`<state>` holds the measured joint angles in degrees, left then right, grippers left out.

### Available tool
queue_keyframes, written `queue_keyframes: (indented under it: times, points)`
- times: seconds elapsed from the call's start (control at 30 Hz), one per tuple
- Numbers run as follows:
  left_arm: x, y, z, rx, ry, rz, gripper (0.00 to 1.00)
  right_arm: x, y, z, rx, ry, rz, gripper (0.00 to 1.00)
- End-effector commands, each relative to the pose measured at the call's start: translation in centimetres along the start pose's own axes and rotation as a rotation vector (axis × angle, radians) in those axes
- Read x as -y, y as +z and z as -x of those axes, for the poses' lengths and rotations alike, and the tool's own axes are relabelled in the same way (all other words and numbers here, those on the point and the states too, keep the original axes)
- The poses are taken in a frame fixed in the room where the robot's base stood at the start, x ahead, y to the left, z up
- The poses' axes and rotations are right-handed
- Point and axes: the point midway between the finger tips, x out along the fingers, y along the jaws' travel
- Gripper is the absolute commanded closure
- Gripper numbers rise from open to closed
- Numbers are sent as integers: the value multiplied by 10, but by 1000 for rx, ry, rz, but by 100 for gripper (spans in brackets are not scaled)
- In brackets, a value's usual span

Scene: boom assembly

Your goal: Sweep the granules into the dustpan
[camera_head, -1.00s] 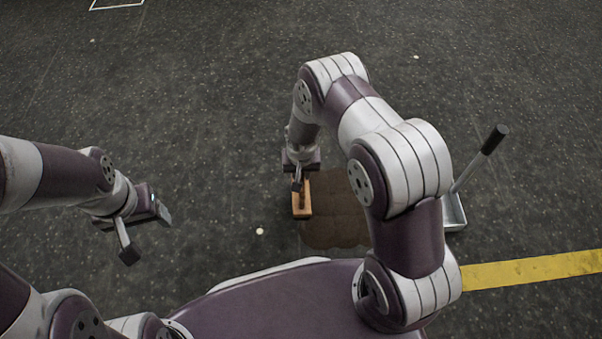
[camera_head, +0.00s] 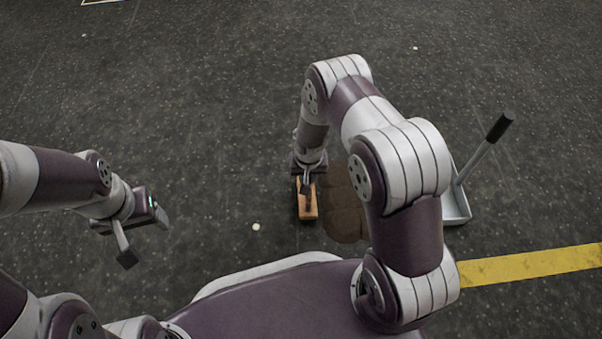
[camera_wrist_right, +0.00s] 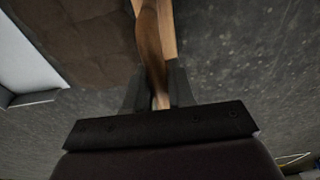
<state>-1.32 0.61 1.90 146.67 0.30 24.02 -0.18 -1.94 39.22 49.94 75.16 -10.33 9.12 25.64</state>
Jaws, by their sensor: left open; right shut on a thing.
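A brown patch of granules (camera_head: 346,212) lies on the floor, partly hidden behind my right arm; it also shows in the right wrist view (camera_wrist_right: 85,38). My right gripper (camera_head: 306,184) is shut on the wooden handle of a brush (camera_head: 307,208), which stands at the left edge of the granules. The handle is between the fingers in the right wrist view (camera_wrist_right: 155,55). The metal dustpan (camera_head: 457,207), with a dark-gripped handle, is right of the granules, partly behind my arm; its pale edge shows in the wrist view (camera_wrist_right: 22,55). My left gripper (camera_head: 143,239) is open and empty, away to the left.
A yellow floor stripe (camera_head: 530,264) runs at the right, in front of the dustpan. A small pale spot (camera_head: 256,227) lies on the floor left of the brush. The dark floor around is otherwise clear.

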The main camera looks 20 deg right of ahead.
Motion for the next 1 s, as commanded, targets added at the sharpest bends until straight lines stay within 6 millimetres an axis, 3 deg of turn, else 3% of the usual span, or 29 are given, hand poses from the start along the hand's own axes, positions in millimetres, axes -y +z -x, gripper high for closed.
queue_keyframes:
  times: [0.47,0.9,1.0]
  points:
    - [0,-2,21,0,0,0,39,-59,-1,3,-2,0,-3,100]
    - [0,-2,19,0,0,0,39,-116,-1,1,-2,0,-4,100]
    - [0,-1,11,0,0,0,39,-130,-2,-2,-4,1,-4,100]
